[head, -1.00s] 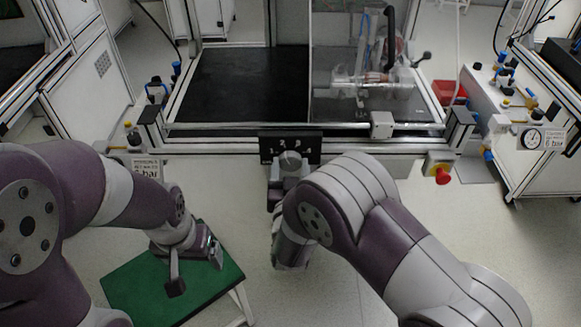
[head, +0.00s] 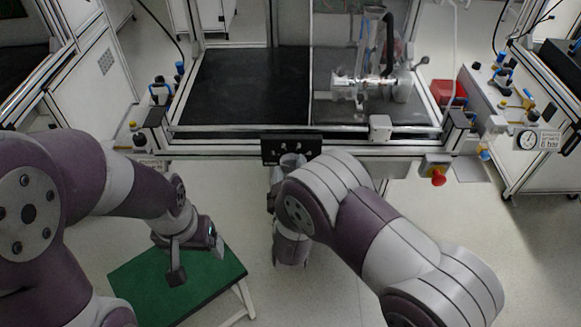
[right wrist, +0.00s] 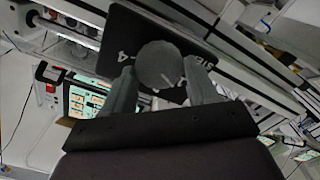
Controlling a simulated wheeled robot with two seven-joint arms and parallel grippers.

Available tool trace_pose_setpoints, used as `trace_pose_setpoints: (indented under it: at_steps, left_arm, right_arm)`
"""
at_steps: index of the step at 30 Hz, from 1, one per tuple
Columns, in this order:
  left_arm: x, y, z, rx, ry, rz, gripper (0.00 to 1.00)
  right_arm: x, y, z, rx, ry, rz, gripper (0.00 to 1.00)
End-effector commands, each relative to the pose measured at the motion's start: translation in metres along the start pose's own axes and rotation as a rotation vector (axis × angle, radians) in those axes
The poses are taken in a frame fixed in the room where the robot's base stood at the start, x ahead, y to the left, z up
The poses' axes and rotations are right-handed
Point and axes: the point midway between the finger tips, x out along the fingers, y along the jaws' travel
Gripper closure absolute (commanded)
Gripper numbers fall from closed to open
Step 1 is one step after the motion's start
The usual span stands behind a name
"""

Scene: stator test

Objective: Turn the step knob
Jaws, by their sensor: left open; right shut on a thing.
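The step knob (right wrist: 157,62) is a round grey knob with a pale line on its face, in front of a black panel (right wrist: 125,30) with white markings. In the right wrist view my right gripper (right wrist: 162,84) has a finger on each side of the knob and is shut on it. In the head view the black panel (head: 312,147) hangs on the front of the test cabinet, and my right gripper (head: 291,166) is at it, largely hiding the knob. My left gripper (head: 197,258) is open and empty above a green-topped table.
The green table (head: 215,284) stands at the lower left. A red emergency button (head: 438,176) sits on the cabinet front, right of the panel. A pressure gauge (head: 527,140) is further right. Behind the panel is the cabinet's dark floor (head: 240,85), with a clear cover at right.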

Motion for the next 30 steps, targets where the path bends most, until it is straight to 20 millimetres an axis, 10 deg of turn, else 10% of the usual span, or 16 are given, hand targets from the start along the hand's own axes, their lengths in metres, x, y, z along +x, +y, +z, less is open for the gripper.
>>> trace_pose_setpoints:
  at_steps: [21,22,24,30]
  left_arm:
    - [-0.0039,0.0,-0.0005,0.0,0.0,0.0,0.16]
    - [-0.0039,0.0,-0.0005,0.0,0.0,0.0,0.16]
    - [-0.0039,0.0,-0.0005,0.0,0.0,0.0,0.16]
    - [-0.004,0.0,-0.0005,0.0,0.0,0.0,0.16]
  right_arm:
    - [-0.0002,-0.0006,0.0008,-0.077,-0.001,-0.001,0.72]
    - [-0.0002,-0.0006,0.0008,-0.077,-0.001,-0.001,0.35]
    - [-0.0002,-0.0006,0.0007,-0.076,-0.001,-0.001,0.16]
    - [-0.0001,-0.0005,0.0004,-0.075,-0.001,0.0,0.16]
